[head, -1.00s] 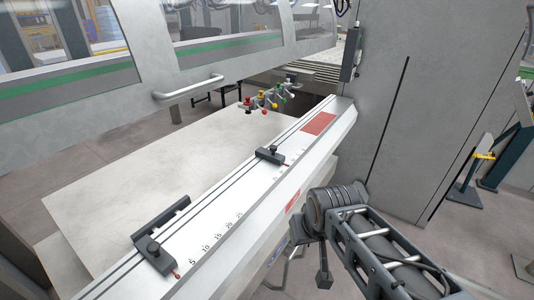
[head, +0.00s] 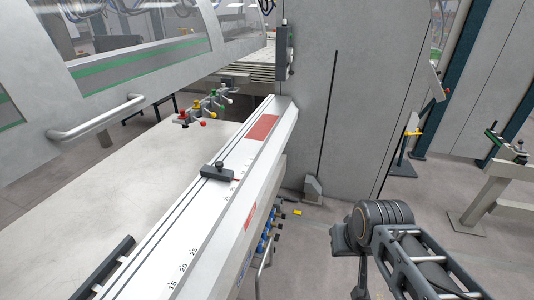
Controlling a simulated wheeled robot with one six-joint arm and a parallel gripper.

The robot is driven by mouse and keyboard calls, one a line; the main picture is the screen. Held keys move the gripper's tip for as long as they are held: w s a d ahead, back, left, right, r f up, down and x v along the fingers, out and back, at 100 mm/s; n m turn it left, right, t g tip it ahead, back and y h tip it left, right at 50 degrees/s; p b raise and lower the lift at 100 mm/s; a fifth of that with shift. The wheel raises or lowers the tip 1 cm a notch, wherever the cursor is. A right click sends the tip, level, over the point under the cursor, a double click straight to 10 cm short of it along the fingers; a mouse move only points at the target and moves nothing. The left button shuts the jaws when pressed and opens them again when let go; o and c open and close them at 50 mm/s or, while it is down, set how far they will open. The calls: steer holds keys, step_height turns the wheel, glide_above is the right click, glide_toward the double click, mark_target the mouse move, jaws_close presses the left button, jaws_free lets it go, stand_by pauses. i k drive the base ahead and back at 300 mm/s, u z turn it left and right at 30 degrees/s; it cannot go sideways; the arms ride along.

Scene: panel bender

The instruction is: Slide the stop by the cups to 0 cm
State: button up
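A dark stop with a round knob (head: 218,171) sits on the pale rail (head: 175,241), which has a printed scale. It is the stop closer to the coloured knob-like parts (head: 203,106) at the far end; I cannot tell whether these are the cups. Its exact scale reading is too small to read. A second stop's dark bar (head: 104,268) shows at the lower left, cut off by the frame. My gripper (head: 362,284) hangs below my wrist at the lower right, right of the rail and apart from both stops. Its fingers are too unclear to judge.
A pale table (head: 95,190) lies left of the rail. A grey cabinet wall (head: 350,100) stands behind the rail's far end. A handle bar (head: 97,118) sticks out at the left. Blue fittings (head: 267,238) are under the rail's right side.

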mark_target(218, 172)
steer(key=z, duration=0.95)
steer(key=i, duration=1.15)
steer(key=u, duration=3)
steer(key=i, duration=0.5)
steer(key=u, duration=0.05)
